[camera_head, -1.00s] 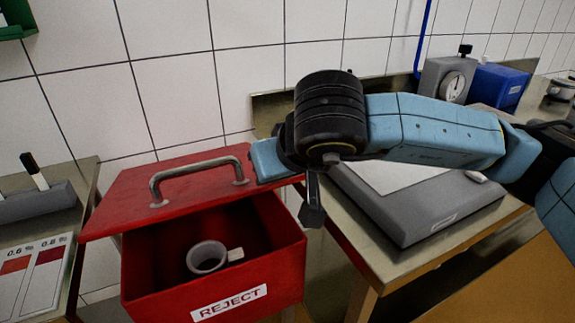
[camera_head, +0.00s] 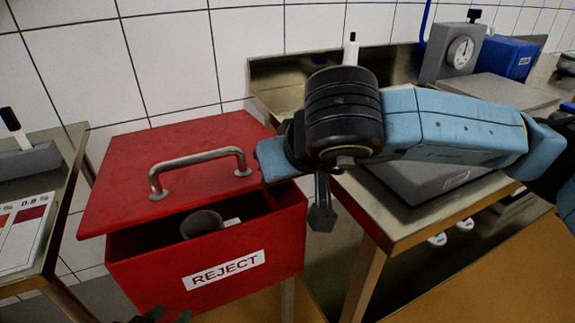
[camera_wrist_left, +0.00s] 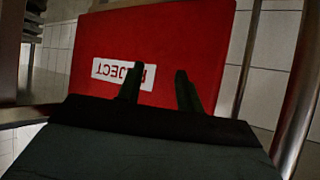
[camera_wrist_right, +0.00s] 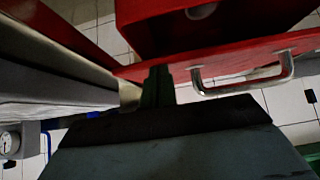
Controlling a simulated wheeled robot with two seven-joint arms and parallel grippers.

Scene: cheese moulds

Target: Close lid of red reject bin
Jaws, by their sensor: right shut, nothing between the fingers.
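The red reject bin (camera_head: 187,277) stands at left in the head view, its red lid (camera_head: 130,170) with a metal handle (camera_head: 200,157) partly raised. A dark gap shows below the lid's front edge, with a grey cup (camera_head: 201,223) inside. My right arm crosses from the right to the lid's right edge; its fingers are hidden there. In the right wrist view my right gripper (camera_wrist_right: 158,85) is shut and empty close to the lid edge; contact is unclear. My left gripper (camera_head: 166,316) is open before the bin's front, and also shows in the left wrist view (camera_wrist_left: 157,88).
A metal table (camera_head: 385,225) with a grey slab (camera_head: 425,180), a dial gauge (camera_head: 460,52) and a blue box (camera_head: 508,57) stands right of the bin. Another table (camera_head: 65,145) with a colour card (camera_head: 25,235) stands at left. A tiled wall is behind.

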